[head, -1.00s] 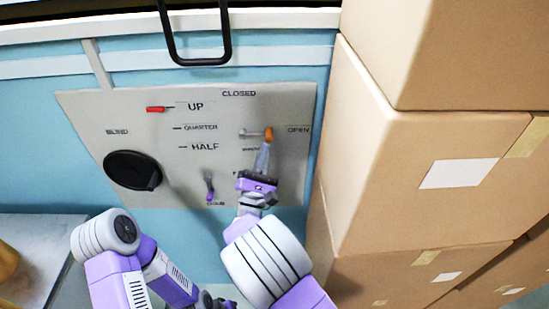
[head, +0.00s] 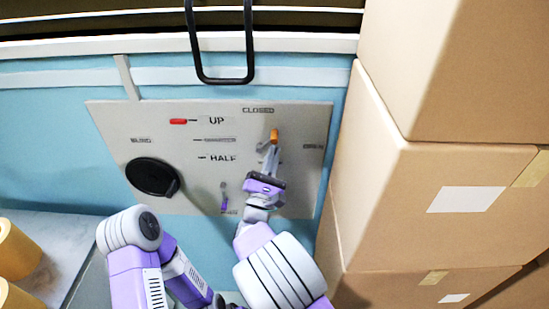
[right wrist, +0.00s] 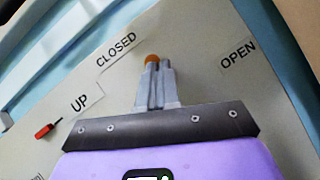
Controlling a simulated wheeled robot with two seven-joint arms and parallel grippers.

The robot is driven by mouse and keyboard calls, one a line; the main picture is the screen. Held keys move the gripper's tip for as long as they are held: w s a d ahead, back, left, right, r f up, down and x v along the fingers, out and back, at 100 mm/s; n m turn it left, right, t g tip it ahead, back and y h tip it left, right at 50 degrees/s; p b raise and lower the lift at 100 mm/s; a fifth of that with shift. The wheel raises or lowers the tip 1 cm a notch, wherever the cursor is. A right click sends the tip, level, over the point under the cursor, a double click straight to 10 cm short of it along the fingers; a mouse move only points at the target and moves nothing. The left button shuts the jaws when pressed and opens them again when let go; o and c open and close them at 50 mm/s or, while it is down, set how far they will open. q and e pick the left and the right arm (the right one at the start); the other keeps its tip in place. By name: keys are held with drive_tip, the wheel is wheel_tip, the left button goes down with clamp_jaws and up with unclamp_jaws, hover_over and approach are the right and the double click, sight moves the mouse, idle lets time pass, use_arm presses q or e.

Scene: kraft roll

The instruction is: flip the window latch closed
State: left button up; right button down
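The window latch is a short grey lever with an orange knob (head: 274,135) on the grey panel (head: 110,125). It points up and right, between the CLOSED label (head: 258,110) and the OPEN label (head: 313,147). My right gripper (head: 271,151) is at the latch, its fingertips just below the knob and seemingly touching it. In the right wrist view its fingers (right wrist: 157,72) are together, with the orange knob (right wrist: 152,59) showing just past the tips. The lever is mostly hidden there. My left arm is low in the head view; its gripper does not show.
The panel also has a red handle (head: 178,121) by UP, a black round knob (head: 152,177) and a small purple-tipped lever (head: 224,198). A black bar handle (head: 222,80) hangs above. Stacked cardboard boxes (head: 430,100) crowd the right side. Yellowish rolls (head: 14,250) stand at left.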

drive_tip(key=shift+w+d+r+n+t+y+p, duration=0.15)
drive_tip(key=shift+r+n+t+y+p, duration=0.2)
drive_tip(key=shift+r+n, duration=0.6)
drive_tip(key=shift+r, duration=0.15)
idle(1.2)
drive_tip(key=s+d+f+y+b, duration=0.1)
drive_tip(key=s+d+f+b, duration=0.2)
drive_tip(key=s+f, duration=0.6)
drive_tip(key=shift+s+d+n, duration=0.3)
drive_tip(key=shift+d+n, duration=0.1)
drive_tip(key=shift+n, duration=0.05)
